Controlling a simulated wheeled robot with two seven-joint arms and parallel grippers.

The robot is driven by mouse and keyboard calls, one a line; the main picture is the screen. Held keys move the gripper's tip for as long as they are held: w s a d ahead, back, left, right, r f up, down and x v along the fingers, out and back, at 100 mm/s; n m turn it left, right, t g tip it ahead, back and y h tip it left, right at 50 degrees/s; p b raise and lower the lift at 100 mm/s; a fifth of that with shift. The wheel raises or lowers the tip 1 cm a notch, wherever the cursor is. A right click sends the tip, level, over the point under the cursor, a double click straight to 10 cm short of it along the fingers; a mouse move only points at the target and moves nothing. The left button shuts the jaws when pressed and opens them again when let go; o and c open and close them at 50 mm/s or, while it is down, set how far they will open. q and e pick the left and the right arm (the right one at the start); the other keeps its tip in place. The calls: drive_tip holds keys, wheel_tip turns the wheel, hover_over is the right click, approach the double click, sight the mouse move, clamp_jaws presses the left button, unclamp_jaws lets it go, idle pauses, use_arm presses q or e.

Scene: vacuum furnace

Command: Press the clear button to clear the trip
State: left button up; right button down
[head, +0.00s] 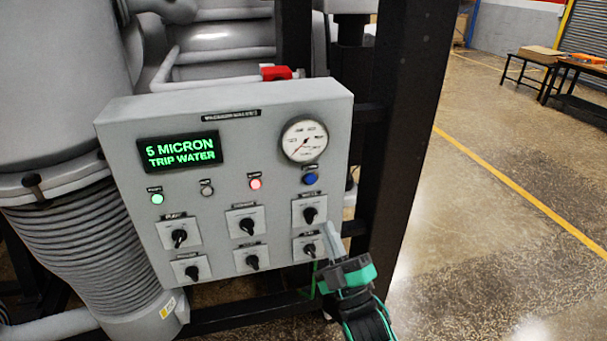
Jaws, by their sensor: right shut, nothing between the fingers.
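The grey control panel (230,215) faces me. Its display (180,151) reads "5 MICRON TRIP WATER" in green. A blue button (311,179) sits below the round gauge (304,139); its small label is too blurred to read, so I cannot tell for sure that it is the clear button. A red lamp (256,184) and a green lamp (157,199) are lit. My right gripper (329,235) is shut and empty, near the panel's lower right corner, below and to the right of the blue button and beside the lower right knob. My left gripper is not in view.
Several black rotary knobs, such as the upper right one (309,214), stick out of the panel's lower half. A black frame post (402,140) stands right of the panel. A ribbed grey pipe (85,245) is at left. The floor at right is open.

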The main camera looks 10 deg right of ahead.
sight(311, 179)
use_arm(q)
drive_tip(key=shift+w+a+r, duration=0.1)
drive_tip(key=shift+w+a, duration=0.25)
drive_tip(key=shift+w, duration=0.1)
use_arm(e)
drive_tip(key=shift+n+t, duration=0.5)
drive_tip(key=shift+t, duration=0.2)
drive_tip(key=r, duration=0.2)
drive_tip(key=s+r, duration=0.1)
drive_tip(key=r, duration=0.1)
drive_tip(key=shift+s+a+r, duration=0.1)
drive_tip(key=shift+s+r, duration=0.1)
drive_tip(key=shift+r, duration=0.15)
drive_tip(key=shift+w, duration=0.1)
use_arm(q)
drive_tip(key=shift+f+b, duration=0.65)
use_arm(e)
drive_tip(key=shift+y, duration=0.4)
drive_tip(key=shift+w+a, duration=0.1)
drive_tip(key=shift+w, duration=4.25)
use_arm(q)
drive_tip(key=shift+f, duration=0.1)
use_arm(e)
drive_tip(key=shift+w, duration=0.15)
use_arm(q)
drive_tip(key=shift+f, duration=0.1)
use_arm(e)
drive_tip(key=shift+w+h, duration=0.3)
